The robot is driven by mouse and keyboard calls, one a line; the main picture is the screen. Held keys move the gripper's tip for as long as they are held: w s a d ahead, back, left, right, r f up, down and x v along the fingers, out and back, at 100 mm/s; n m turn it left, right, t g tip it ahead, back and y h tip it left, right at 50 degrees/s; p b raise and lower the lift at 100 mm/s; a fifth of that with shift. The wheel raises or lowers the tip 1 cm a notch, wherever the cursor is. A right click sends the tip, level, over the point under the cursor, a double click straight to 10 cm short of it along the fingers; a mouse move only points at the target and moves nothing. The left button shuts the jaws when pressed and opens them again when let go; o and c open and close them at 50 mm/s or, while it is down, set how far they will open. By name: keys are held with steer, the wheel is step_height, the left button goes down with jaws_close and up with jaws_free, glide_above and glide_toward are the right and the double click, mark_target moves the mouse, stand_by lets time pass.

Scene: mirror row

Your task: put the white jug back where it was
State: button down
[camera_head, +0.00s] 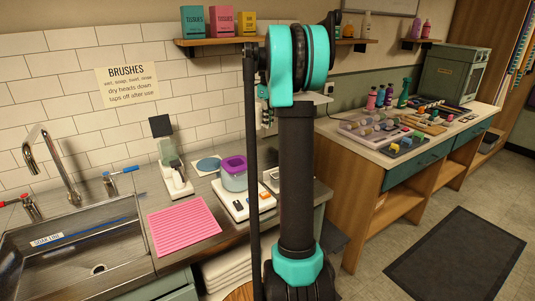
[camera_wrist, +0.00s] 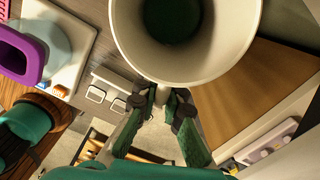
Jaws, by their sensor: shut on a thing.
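The white jug (camera_wrist: 190,62) fills the top middle of the wrist view, seen into its wide round mouth, with a dark green inside bottom. My gripper (camera_wrist: 160,97) is at the near side of the jug, its green fingers closed at its wall; exactly what part they pinch is hidden. In the head view my arm stands in front, and neither the jug nor my gripper can be made out.
A container with a purple lid (camera_head: 233,164) stands on a white scale-like base (camera_head: 243,202). A pink ribbed mat (camera_head: 183,226) lies beside the sink (camera_head: 75,250). A cluttered wooden bench (camera_head: 345,190) stands at the right, with a dark floor mat (camera_head: 455,255) before it.

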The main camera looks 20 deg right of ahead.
step_height(320, 180, down, 14)
steer(key=shift+f, duration=0.1)
stand_by(0.5)
steer(key=c, duration=1.6)
jaws_free()
steer(key=shift+c, duration=0.2)
step_height(320, 180, up, 12)
steer(key=shift+r, duration=0.1)
